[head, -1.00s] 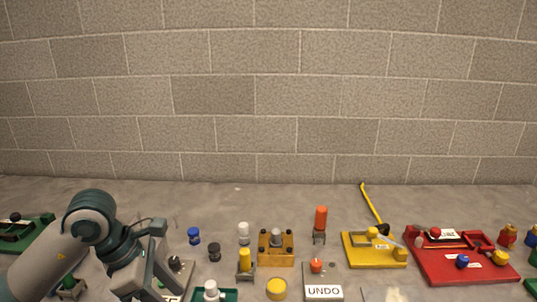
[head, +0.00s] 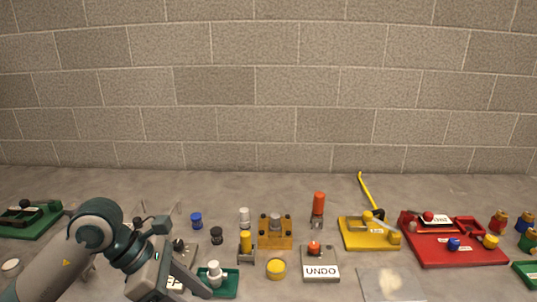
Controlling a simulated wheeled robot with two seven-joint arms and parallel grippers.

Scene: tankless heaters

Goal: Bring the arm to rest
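My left arm comes in from the lower left, grey with dark teal joints. Its gripper (head: 182,256) is over the left part of the table, with one finger toward the back and the other toward the front right. The fingers look spread apart, with nothing seen between them. The gripper partly hides a grey labelled box (head: 188,250) and overlaps the near left edge of a green tray (head: 228,292) holding a white-topped piece (head: 214,272). My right arm and gripper are not in view.
A grey UNDO box (head: 320,258) with a red button, a yellow base (head: 352,242) with a lever, and a red panel (head: 425,255) stand to the right. Small knobs and buttons are scattered mid-table. A green box (head: 42,222) sits far left. A block wall (head: 270,90) stands behind.

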